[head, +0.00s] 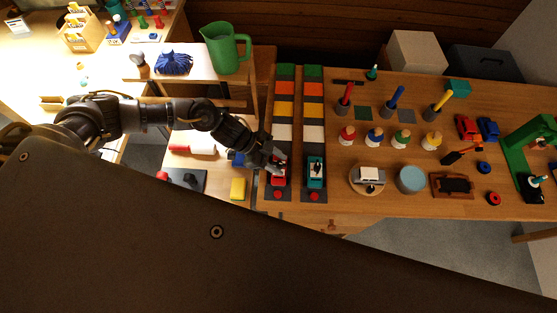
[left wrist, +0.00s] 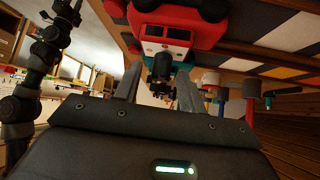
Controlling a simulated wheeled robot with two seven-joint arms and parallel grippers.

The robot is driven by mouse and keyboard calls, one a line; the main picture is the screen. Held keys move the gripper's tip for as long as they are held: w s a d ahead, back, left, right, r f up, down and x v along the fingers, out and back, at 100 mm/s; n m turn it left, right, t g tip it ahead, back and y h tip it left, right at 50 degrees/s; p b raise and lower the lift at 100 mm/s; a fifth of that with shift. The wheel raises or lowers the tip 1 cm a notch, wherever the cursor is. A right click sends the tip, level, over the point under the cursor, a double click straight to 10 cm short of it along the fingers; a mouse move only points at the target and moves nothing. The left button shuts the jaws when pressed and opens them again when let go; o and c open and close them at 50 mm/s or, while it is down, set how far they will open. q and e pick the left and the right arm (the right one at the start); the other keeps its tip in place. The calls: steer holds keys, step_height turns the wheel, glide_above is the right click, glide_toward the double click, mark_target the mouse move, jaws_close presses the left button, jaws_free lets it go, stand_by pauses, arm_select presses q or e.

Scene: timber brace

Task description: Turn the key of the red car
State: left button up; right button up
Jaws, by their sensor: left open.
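The red car (head: 279,179) sits at the near end of the left of two coloured lanes. My left gripper (head: 275,164) is over its far part in the head view, hiding some of it. In the left wrist view the red car (left wrist: 178,30) appears upside down at the top. The left gripper's fingers (left wrist: 157,78) are open and apart below it. A small dark knobbed piece (left wrist: 160,69) shows between the fingertips; I cannot tell whether it is the red car's key or touches a finger. My right gripper is not in view.
A teal car (head: 316,173) with a dark piece on top stands close by on the right lane. A yellow block (head: 238,189) lies on the lower surface to the left. A green pitcher (head: 226,48) stands on a shelf behind. Toys crowd the table to the right.

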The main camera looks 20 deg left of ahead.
arm_select(q)
steer(key=shift+d+f, duration=0.25)
jaws_close()
